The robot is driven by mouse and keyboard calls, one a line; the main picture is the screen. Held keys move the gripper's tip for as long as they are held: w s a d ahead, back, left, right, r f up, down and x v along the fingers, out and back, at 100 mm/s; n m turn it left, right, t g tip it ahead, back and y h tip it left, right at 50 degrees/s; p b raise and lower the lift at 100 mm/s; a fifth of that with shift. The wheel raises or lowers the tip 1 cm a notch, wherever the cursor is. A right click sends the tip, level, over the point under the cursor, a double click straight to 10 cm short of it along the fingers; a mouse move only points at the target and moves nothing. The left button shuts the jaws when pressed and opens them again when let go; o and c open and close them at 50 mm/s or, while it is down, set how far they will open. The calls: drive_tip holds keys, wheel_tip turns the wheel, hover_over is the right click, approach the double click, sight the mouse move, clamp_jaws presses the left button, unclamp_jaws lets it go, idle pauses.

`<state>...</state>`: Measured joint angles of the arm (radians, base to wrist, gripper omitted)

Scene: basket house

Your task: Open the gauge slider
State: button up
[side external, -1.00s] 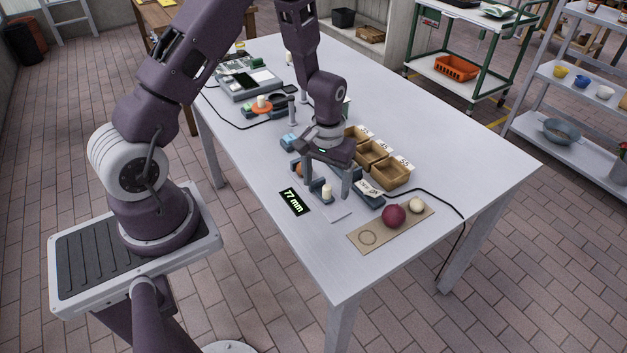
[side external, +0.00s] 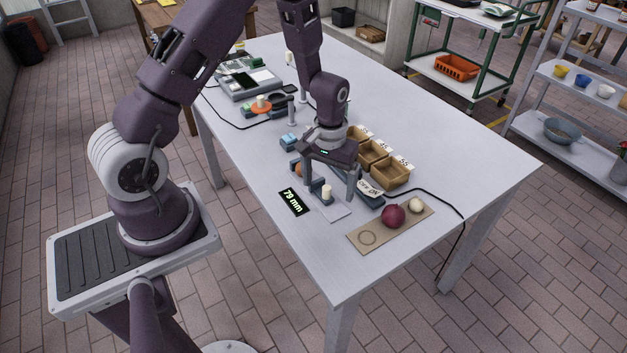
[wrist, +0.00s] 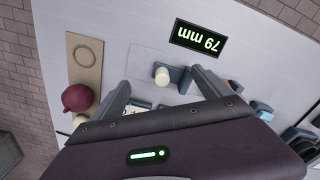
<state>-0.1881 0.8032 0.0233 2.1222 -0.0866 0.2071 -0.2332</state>
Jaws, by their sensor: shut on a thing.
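The gauge has a flat grey plate (side external: 333,212), a slider with a cream knob (side external: 327,192), and a black display (side external: 294,202) reading 79 mm. My gripper (side external: 330,195) is low over the gauge, its fingers on either side of the slider, and it is shut on the slider. In the wrist view the cream knob (wrist: 162,75) shows between the fingertips, and the display (wrist: 199,38) shows upside down. Finger contact with the slider is hard to make out. An orange round thing (side external: 299,170) sits by the gauge, partly hidden by my gripper.
A tan board (side external: 368,238) with a drawn circle carries a dark red ball (side external: 393,216) and a pale ball (side external: 416,205). Several labelled cardboard bins (side external: 391,175) and an OFF/ON box (side external: 369,195) stand behind my gripper.

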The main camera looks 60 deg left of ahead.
drive_tip(key=shift+s+r, duration=0.1)
drive_tip(key=shift+r, duration=2.95)
wheel_tip(320, 180, up, 11)
drive_tip(key=s+d+m+t, duration=0.2)
drive_tip(key=s+d, duration=0.1)
drive_tip(key=s+d+r+m+t, duration=0.3)
drive_tip(key=s+r, duration=0.9)
drive_tip(key=s, duration=0.5)
drive_tip(key=shift+d+m, duration=0.5)
drive_tip(key=shift+d, duration=0.05)
